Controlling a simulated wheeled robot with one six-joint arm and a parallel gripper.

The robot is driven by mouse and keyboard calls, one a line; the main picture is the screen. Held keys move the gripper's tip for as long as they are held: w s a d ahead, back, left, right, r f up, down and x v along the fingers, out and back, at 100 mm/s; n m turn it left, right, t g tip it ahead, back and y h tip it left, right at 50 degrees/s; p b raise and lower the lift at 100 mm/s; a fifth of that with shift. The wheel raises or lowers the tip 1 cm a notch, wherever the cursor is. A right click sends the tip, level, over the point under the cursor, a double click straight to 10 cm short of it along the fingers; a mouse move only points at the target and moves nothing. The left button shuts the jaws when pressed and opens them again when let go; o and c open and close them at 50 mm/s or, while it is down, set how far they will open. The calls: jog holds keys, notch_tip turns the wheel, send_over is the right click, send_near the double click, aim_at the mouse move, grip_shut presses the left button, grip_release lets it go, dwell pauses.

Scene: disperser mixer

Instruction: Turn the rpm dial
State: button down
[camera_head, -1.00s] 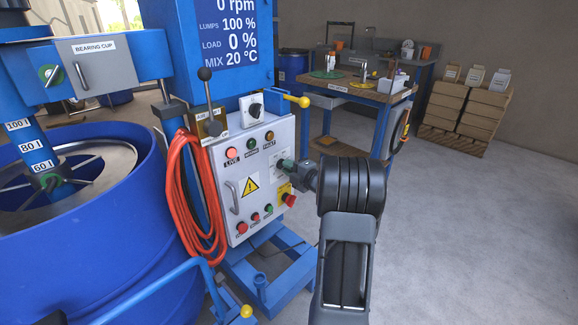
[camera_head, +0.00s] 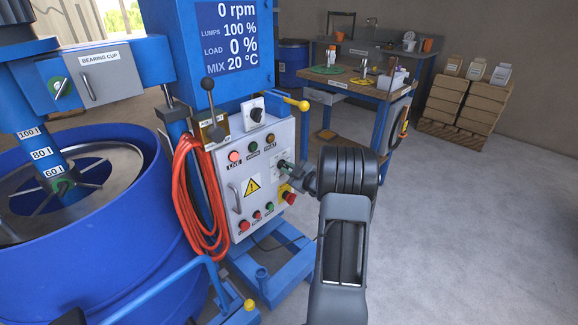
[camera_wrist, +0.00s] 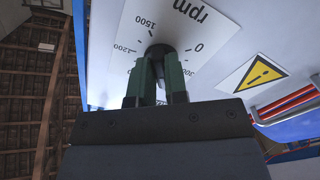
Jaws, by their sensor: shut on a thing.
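The rpm dial (camera_wrist: 160,50) is a dark round knob on a white plate (camera_wrist: 200,38) marked "rpm", with 0, 300, 1200 and 1500 readable in the wrist view. My gripper (camera_wrist: 158,68) has its green-faced fingers on either side of the knob and is shut on it. The fingers hide much of the knob and part of the scale; I cannot read its pointer. In the head view my gripper (camera_head: 282,167) reaches the right side of the grey control panel (camera_head: 227,180) and covers the dial. The blue screen (camera_head: 230,38) reads 0 rpm, load 0 %.
A red emergency button (camera_head: 289,198) sits just below my gripper. A lever with a black knob (camera_head: 208,86), a yellow-tipped handle (camera_head: 304,105) and coiled orange cable (camera_head: 200,205) are around the panel. The blue vat (camera_head: 100,255) stands at left. Open floor (camera_head: 460,230) lies at right.

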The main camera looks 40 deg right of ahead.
jog(key=shift+m+p, duration=0.35)
jog(key=shift+m, duration=0.45)
jog(key=c, duration=1.1)
grip_release()
jog(key=shift+c, duration=0.2)
jog(key=s+d+p, duration=0.1)
jog(key=s+d, duration=0.1)
jog(key=s, duration=1.1)
jog(key=shift+s+d, duration=0.2)
jog(key=shift+s, duration=0.1)
